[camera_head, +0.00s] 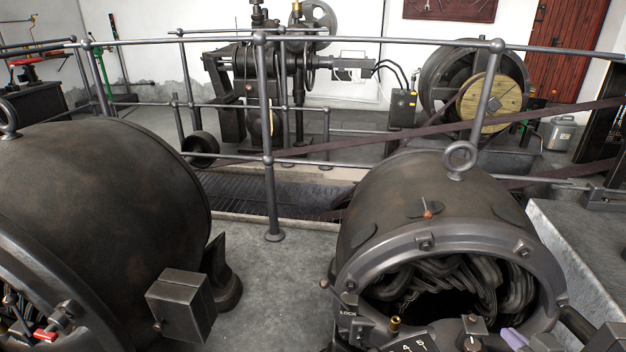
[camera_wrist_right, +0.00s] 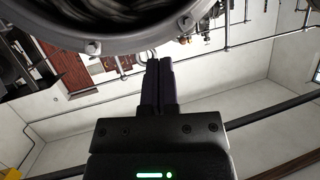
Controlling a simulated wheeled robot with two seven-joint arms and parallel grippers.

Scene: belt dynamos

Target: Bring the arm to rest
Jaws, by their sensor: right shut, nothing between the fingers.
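My right gripper (camera_head: 514,339) shows only as pale purple fingertips at the lower edge of the head view, in front of the open end of the right dynamo (camera_head: 410,195). In the right wrist view its two dark fingers (camera_wrist_right: 159,66) are together, with nothing between them. The ring-shaped dynamo rim (camera_wrist_right: 110,45) lies beyond the fingers in that view; I cannot tell the exact gap. The rest of my right arm is mostly out of the head view. My left gripper is not in view.
A second large dynamo (camera_head: 95,190) fills the left side. A small panel marked LOCK (camera_head: 348,313) and several knobs sit below the right dynamo's opening. A grey block (camera_head: 570,240) stands at right. Metal railings (camera_head: 265,140) cross behind, before belt-driven machinery.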

